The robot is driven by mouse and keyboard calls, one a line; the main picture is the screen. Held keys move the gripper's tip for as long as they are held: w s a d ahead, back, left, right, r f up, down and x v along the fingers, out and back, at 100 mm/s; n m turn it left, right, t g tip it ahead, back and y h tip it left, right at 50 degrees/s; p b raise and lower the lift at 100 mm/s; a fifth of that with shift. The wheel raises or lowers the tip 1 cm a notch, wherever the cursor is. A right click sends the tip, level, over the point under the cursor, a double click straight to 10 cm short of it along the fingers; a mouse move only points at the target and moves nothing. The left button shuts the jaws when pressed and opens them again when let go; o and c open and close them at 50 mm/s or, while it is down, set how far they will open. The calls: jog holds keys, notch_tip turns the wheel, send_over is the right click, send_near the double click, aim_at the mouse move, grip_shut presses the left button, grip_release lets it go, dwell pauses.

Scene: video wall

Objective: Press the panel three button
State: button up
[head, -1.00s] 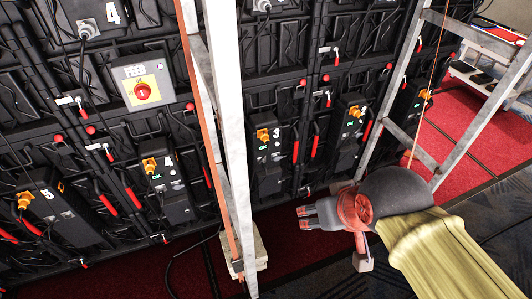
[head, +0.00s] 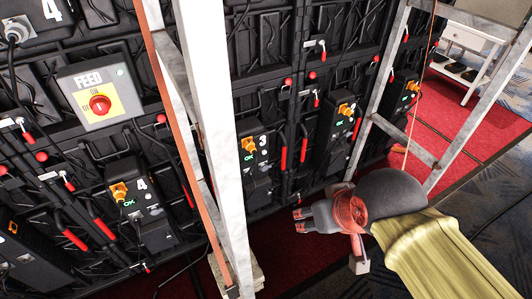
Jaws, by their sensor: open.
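The panel three box (head: 257,172) is a black unit on the wall, marked with a white 3. It carries an orange connector (head: 248,144) and a green OK light. I cannot clearly make out a separate button on it. My gripper (head: 299,220), with grey and red fingers, is open and empty. In the picture it is below and to the right of the panel three box, in front of the wall's foot, and appears apart from it.
A pale metal upright (head: 205,130) stands close at left of panel three. A ladder-like metal frame (head: 400,130) stands at right. The panel four box (head: 150,228) and a FEED box with a red knob (head: 99,104) are at left. Red carpet (head: 475,135) is open at right.

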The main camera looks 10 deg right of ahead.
jog(key=c, duration=0.3)
